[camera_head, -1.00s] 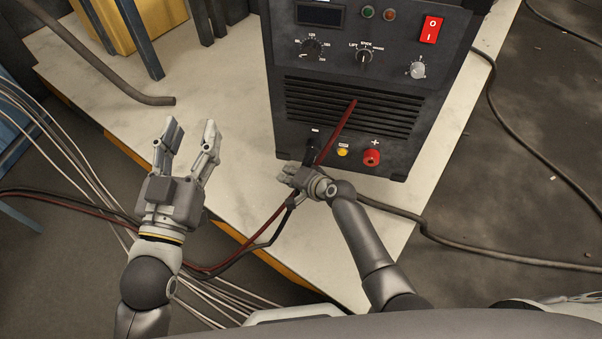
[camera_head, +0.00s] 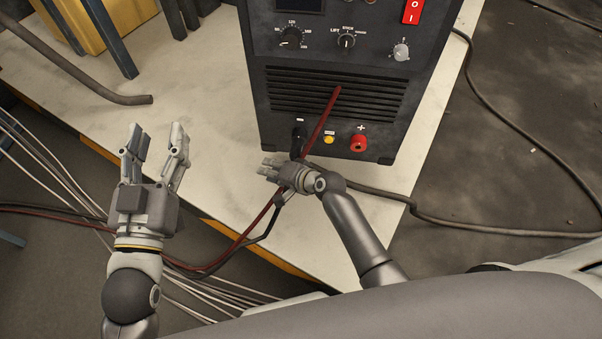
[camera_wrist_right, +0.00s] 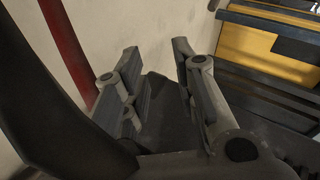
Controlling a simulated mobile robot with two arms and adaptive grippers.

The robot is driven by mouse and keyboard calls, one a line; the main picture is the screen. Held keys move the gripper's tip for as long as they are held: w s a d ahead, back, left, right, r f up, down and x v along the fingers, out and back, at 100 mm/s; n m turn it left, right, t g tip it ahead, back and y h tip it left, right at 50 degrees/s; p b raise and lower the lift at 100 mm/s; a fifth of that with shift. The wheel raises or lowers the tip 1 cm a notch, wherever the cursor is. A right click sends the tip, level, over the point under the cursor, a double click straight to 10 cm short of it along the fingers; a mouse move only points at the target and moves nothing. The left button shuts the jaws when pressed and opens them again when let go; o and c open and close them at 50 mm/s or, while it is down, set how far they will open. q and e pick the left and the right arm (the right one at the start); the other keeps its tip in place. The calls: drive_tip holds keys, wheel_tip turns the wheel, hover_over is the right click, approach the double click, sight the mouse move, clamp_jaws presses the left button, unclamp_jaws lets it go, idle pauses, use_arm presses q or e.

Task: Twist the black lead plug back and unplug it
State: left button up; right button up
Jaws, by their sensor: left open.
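The black lead plug (camera_head: 298,141) shows at the socket under the minus mark on the welder's front (camera_head: 320,110); I cannot tell how far it sits in. My right gripper (camera_head: 268,168) is just below and left of the plug, with its fingers pointing left. In the right wrist view its fingers (camera_wrist_right: 160,95) are apart, with no plug visible between them. A large black shape (camera_wrist_right: 40,90), which may be the black lead, fills the left of that view. My left gripper (camera_head: 152,140) is open and empty above the pale tabletop (camera_head: 220,100), well left of the welder.
A red lead (camera_head: 325,115) crosses the welder's front, and also shows in the right wrist view (camera_wrist_right: 68,45). A grey cable (camera_head: 430,216) runs right. The tabletop between the grippers is clear.

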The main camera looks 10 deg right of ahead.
use_arm(q)
drive_tip(key=shift+a+r, duration=0.1)
drive_tip(key=shift+a, duration=0.05)
use_arm(e)
drive_tip(key=d+v, duration=0.1)
drive_tip(key=v, duration=1)
drive_tip(key=shift+w+d, duration=0.25)
drive_tip(key=shift+w, duration=0.1)
drive_tip(key=shift+f, duration=0.15)
